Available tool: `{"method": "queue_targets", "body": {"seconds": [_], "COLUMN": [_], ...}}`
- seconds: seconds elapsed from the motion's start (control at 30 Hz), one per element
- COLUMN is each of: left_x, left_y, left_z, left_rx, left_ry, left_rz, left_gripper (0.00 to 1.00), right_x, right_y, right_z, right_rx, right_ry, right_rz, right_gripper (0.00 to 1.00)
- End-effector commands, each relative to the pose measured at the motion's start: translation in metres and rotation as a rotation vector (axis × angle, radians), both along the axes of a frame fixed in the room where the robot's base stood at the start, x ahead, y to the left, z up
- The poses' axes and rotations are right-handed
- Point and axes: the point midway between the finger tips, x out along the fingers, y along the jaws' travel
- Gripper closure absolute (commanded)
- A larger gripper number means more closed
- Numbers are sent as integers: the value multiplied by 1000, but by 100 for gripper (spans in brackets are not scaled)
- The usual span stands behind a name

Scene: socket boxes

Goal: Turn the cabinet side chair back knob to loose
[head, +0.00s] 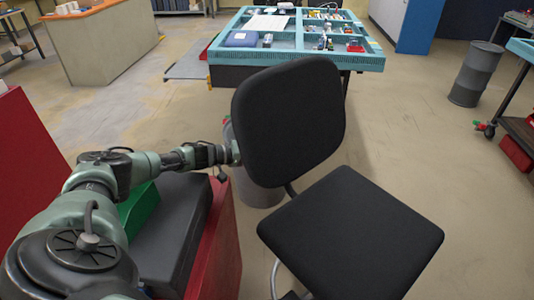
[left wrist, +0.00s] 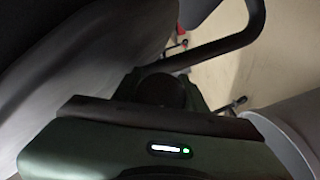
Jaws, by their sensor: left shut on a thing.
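The black office chair has its backrest (head: 290,115) upright and its seat (head: 350,235) toward the front right in the head view. My left arm reaches from the left to behind the backrest's left edge, where the fingertips are hidden. In the left wrist view my left gripper (left wrist: 165,98) is shut on a dark round knob (left wrist: 163,88) behind the backrest. The backrest's rear shell (left wrist: 85,60) fills the left of that view. A curved dark bar (left wrist: 225,45) rises beside the knob. The knob's setting cannot be read. My right gripper is not in view.
A red cabinet (head: 228,245) with a dark top (head: 175,235) stands left of the chair, below my arm. A grey bin (head: 257,192) is behind the chair. A teal-edged workbench (head: 340,61) stands farther back.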

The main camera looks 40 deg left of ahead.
Motion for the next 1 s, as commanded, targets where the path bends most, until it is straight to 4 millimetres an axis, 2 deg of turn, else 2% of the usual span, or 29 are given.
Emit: {"method": "queue_targets", "body": {"seconds": [0.37,0.4,0.43,0.47,1.0], "left_x": [0,0,0,0,0], "left_y": [-1,-1,-1,-1,0], "left_z": [0,0,0,0,1], "left_rx": [-48,-47,-47,-47,-17], "left_ry": [13,12,12,12,5], "left_rz": [0,-1,-1,-1,0], "left_gripper": [98,47,38,36,36], "right_x": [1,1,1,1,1], "right_y": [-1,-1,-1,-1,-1], "right_z": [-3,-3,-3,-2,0], "right_rx": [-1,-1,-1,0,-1], "right_ry": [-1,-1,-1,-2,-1], "right_rz": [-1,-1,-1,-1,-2], "right_gripper": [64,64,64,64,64]}}
